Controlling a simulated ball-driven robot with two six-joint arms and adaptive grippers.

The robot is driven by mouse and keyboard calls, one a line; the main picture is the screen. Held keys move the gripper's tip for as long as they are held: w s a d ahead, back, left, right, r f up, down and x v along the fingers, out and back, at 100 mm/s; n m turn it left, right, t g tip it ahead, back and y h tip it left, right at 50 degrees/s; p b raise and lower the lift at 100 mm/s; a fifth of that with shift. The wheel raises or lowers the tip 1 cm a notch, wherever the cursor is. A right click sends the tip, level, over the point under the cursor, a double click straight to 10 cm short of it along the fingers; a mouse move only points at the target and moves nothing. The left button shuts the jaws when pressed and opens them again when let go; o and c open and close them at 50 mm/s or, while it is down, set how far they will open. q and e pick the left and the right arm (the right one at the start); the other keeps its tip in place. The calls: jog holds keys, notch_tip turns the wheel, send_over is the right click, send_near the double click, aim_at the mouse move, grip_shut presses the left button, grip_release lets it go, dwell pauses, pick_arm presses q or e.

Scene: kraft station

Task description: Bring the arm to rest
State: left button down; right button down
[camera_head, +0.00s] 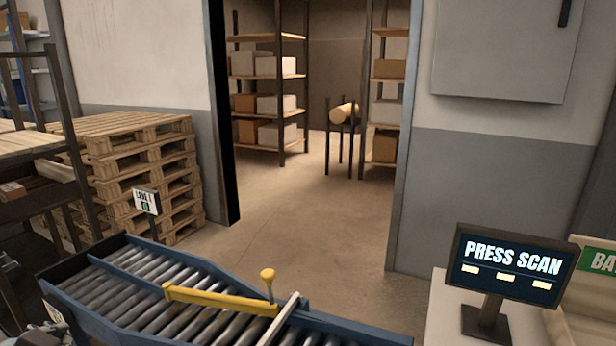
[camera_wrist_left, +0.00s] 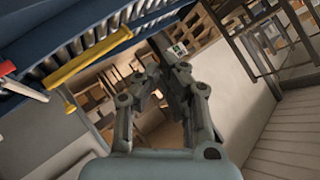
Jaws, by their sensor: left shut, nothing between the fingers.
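My left gripper (camera_wrist_left: 166,72) shows in the left wrist view, its grey fingers reaching up from the bottom middle. It is shut with nothing held, and it is clear of the roller conveyor (camera_wrist_left: 100,38), which runs across the upper left of that view. In the head view the blue-framed conveyor (camera_head: 78,257) fills the lower left, with a yellow bar (camera_head: 220,299) across its rollers. No rollers or bar touch the fingers. My right gripper is in neither view.
A pallet stack (camera_head: 150,170) stands behind the conveyor beside a lane sign (camera_head: 147,202). A screen reading PRESS SCAN (camera_head: 510,265) stands at the right on a pale counter (camera_head: 440,310). An open doorway leads to storage shelves (camera_head: 268,77).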

pick_arm(q)
jog(key=s+d+f+n+g+h, duration=0.15)
jog(key=s+d+g, duration=0.25)
jog(key=s, duration=0.4)
jog(key=s+d+f+n+g+h, duration=0.1)
jog(key=s+d+g+h, duration=0.25)
jog(key=s, duration=0.45)
notch_tip(320, 180, down, 33)
jog(key=a+b, duration=0.2)
jog(key=b, duration=0.6)
jog(key=s+a+f+g+b, duration=0.1)
jog(key=s+f+b, duration=0.6)
jog(key=s+f, duration=1.3)
notch_tip(320, 180, down, 4)
jog(key=shift+a+f+g+b, duration=0.2)
jog(key=shift+g+b, duration=0.1)
jog(key=shift+g, duration=0.25)
